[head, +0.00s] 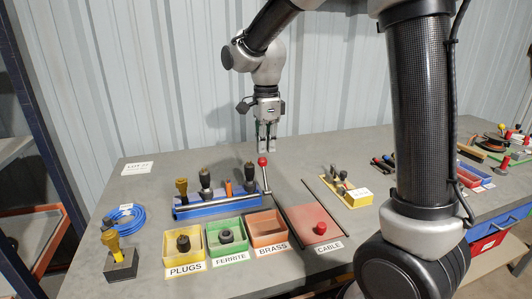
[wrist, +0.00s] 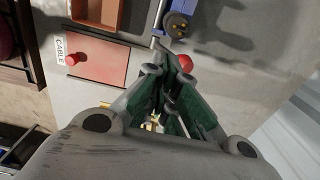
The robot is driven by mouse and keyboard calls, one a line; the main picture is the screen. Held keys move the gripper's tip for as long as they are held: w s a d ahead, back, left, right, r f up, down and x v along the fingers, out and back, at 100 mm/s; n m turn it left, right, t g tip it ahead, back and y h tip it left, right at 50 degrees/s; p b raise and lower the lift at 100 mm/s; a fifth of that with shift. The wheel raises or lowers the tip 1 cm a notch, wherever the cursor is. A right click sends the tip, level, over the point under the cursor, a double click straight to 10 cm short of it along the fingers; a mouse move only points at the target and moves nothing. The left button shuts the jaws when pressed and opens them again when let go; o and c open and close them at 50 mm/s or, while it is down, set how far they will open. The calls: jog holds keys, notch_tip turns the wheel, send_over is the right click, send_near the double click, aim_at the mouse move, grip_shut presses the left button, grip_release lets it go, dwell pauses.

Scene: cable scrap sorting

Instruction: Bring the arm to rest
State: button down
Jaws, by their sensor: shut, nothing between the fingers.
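My gripper (head: 267,150) hangs fingers-down above the back of the table, behind the blue tool rack, near the corrugated wall. In the wrist view the gripper (wrist: 165,88) is shut, its fingers converging with nothing held. My arm reaches in from the upper right of the head view and bends down to the gripper. The grey table (head: 230,165) lies below it.
The blue rack (head: 215,208) holds upright tools, beside a red-knobbed lever (head: 262,161). Plugs (head: 188,260), ferrite (head: 228,249) and brass (head: 268,240) bins stand in front, beside the red-knobbed cable lid (head: 304,238). A blue cable coil (head: 131,226) lies left. Several tools lie right.

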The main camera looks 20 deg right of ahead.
dwell(0.4)
jog(key=s+d+r+n+t, duration=0.1)
jog(key=s+d+r+n, duration=0.1)
jog(key=s+d+n, duration=0.3)
jog(key=s+d+r+n+t, duration=0.2)
jog(key=s+d+n, duration=0.3)
jog(key=s, duration=0.6)
jog(key=s+d+r+n+t, duration=0.1)
jog(key=s+d+r+n, duration=0.1)
jog(key=s+d+n, duration=0.3)
jog(key=s+n, duration=0.3)
jog(key=shift+r, duration=0.25)
jog(key=shift+s, duration=0.15)
